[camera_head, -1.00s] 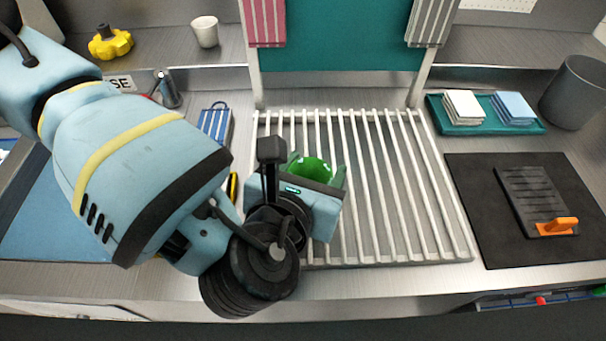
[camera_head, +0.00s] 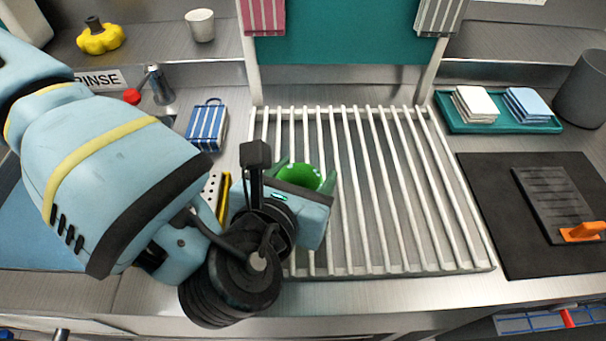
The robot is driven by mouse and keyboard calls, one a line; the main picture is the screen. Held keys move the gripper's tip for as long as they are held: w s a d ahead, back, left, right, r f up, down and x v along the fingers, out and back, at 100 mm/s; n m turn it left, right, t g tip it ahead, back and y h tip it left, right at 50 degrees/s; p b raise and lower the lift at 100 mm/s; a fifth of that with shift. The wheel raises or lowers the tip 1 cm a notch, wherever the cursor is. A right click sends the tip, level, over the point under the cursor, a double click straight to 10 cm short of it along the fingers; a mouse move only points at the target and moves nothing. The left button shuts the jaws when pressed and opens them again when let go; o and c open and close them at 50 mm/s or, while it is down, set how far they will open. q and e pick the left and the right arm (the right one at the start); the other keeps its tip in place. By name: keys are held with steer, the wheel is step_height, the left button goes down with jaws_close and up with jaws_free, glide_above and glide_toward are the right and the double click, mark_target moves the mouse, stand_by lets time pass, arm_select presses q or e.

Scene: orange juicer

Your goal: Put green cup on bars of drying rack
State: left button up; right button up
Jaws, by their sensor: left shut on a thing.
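The green cup (camera_head: 303,176) shows in the head view just beyond my left gripper, over the left part of the drying rack. My left gripper (camera_head: 305,180) is shut on the cup. The gripper body hides most of the cup, so I cannot tell whether it touches the bars. The drying rack (camera_head: 395,190) has white parallel bars running front to back and lies on the steel counter. My right gripper is not in view.
A dark mat (camera_head: 490,215) with a black board (camera_head: 560,200) lies right of the rack. A teal tray (camera_head: 450,118) with cloth stacks stands behind it. A striped blue packet (camera_head: 206,127) stands left of the rack. The rack's middle and right bars are bare.

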mark_target(306, 173)
arm_select(q)
steer(key=shift+f, duration=0.1)
steer(key=o, duration=1)
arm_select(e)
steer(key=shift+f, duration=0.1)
arm_select(q)
steer(key=shift+r, duration=0.2)
steer(key=shift+s+a, duration=0.1)
steer(key=shift+s, duration=0.25)
steer(key=v, duration=0.2)
steer(key=shift+s+a+r+p, duration=0.1)
steer(key=shift+s+r+p, duration=0.15)
steer(key=shift+p, duration=0.1)
steer(key=p+v, duration=0.8)
steer(key=p, duration=0.1)
steer(key=shift+w+r, duration=0.1)
steer(key=shift+r, duration=0.1)
steer(key=shift+s+a, duration=0.15)
steer(key=shift+s, duration=0.15)
steer(key=shift+f, duration=0.15)
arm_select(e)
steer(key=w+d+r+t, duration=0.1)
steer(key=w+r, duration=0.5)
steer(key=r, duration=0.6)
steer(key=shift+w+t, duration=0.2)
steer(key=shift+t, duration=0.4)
